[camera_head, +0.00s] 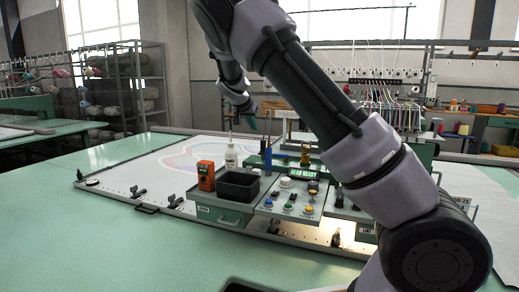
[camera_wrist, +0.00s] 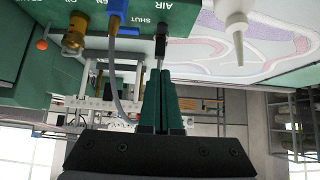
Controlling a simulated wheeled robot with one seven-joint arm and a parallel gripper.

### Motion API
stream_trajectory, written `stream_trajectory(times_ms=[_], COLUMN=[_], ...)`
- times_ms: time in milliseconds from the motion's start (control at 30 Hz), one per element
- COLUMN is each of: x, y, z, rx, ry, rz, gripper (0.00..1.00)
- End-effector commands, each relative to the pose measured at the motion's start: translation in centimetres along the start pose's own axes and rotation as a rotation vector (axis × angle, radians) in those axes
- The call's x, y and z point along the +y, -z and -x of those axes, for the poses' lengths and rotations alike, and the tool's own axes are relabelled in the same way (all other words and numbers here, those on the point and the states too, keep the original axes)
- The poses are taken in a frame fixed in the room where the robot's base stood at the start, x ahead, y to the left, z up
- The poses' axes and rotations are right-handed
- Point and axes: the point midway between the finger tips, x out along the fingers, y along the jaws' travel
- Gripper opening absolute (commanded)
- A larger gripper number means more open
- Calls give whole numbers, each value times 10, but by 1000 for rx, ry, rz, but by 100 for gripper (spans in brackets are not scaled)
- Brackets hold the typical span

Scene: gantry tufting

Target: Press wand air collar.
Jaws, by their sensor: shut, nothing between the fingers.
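My gripper (camera_wrist: 160,74) is shut and empty, its two green fingers together. In the wrist view a slim dark collar on a thin stem (camera_wrist: 161,45), beside the labels "AIR" and "SHUT", lies just beyond the fingertips. I take it for the wand air collar; I cannot tell whether the tips touch it. A blue fitting with a grey hose (camera_wrist: 118,20) and a brass fitting (camera_wrist: 75,36) stand to its left. In the head view my gripper (camera_head: 252,121) is small, above the back of the console; the blue fitting (camera_head: 267,158) is below it.
A white nozzle bottle (camera_wrist: 237,28) is close on the right in the wrist view and stands upright in the head view (camera_head: 231,157). The console (camera_head: 290,203) carries knobs and a lit display (camera_head: 304,172). A black bin (camera_head: 238,185) and orange box (camera_head: 206,176) stand left.

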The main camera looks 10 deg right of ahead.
Motion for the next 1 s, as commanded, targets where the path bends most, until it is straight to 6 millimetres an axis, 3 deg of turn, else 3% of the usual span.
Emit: stream_trajectory(times_ms=[267, 700, 1000], x=[1, 2, 1], y=[0, 0, -26], z=[-14, -104, -127], rx=[-1, -2, -1], ry=[-3, -3, -1], rz=[1, -1, 1], gripper=[0, 0, 0])
